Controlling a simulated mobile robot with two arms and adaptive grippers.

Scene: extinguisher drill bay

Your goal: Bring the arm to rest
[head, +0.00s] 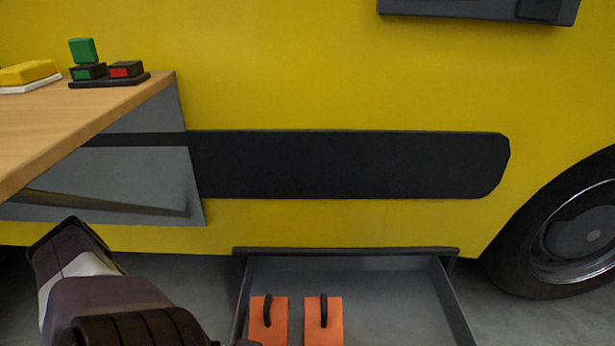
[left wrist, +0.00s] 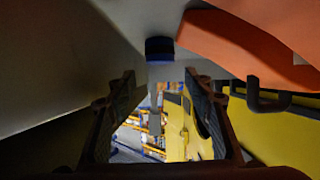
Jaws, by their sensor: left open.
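My left gripper (left wrist: 160,82) shows in the left wrist view, its two fingers spread apart with a gap between them. I see nothing held between them. An orange block (left wrist: 245,45) with a dark handle lies close at the upper right of that view. In the head view my left arm (head: 90,290) comes in at the lower left, beside the open drawer (head: 390,280); its gripper cannot be made out there. Two orange blocks, the left one (head: 280,325) and the right one (head: 334,325), with black handles, lie in the drawer. My right gripper is in neither view.
A wooden worktop (head: 90,120) at the left carries a yellow block (head: 28,72) and a dark tray (head: 110,82) with green and red-marked pieces. A yellow vehicle side (head: 330,80) fills the back, with a wheel (head: 570,240) at the right. The drawer's right part is clear.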

